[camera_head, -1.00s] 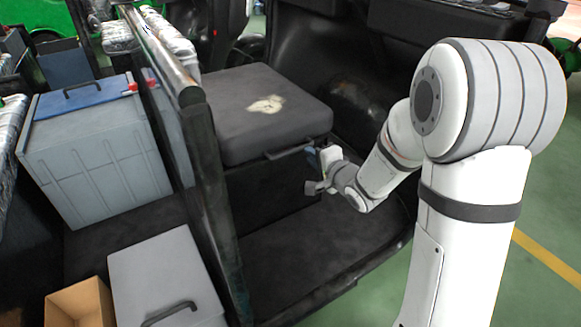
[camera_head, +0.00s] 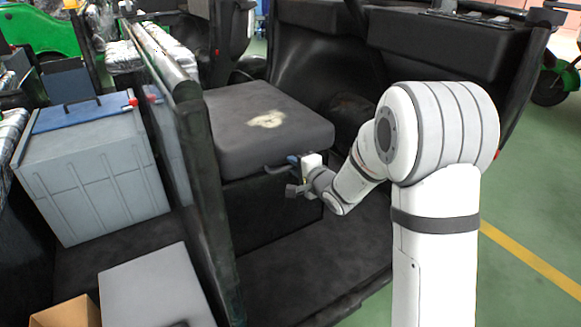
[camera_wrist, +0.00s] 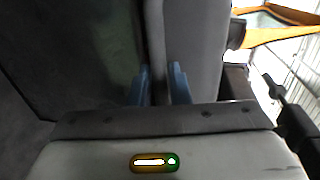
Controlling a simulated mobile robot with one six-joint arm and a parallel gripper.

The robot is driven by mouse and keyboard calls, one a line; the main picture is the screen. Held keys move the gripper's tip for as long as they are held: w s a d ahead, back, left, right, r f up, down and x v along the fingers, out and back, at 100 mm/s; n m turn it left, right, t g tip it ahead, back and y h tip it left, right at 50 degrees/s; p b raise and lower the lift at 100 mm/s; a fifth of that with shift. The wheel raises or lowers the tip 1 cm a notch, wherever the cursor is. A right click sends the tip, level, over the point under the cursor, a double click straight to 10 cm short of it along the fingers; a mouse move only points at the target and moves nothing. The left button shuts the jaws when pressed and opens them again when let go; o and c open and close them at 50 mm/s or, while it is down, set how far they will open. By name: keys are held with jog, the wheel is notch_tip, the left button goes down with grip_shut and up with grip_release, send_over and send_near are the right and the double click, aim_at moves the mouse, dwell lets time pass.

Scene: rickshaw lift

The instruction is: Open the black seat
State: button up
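The black seat (camera_head: 240,138) is a dark grey-black cushion with a pale worn patch on top. It lies flat on its base, closed. A thin handle (camera_head: 276,169) runs along its front edge. My gripper (camera_head: 293,161) is at the right end of this handle, close against the front of the seat. In the wrist view, the two blue fingers (camera_wrist: 160,86) stand apart, with a narrow grey bar (camera_wrist: 156,50), seemingly the handle, between them. I see no clear grip on it. The seat's side (camera_wrist: 190,45) fills the space beyond the fingers.
A dark post and rail (camera_head: 205,170) stand left of the seat. Beyond them are a grey bin with a blue lid (camera_head: 95,165), a grey box (camera_head: 155,290) and a cardboard box (camera_head: 68,313). The dark footwell floor (camera_head: 300,250) below the seat is clear.

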jog(key=shift+c, duration=0.5)
grip_shut()
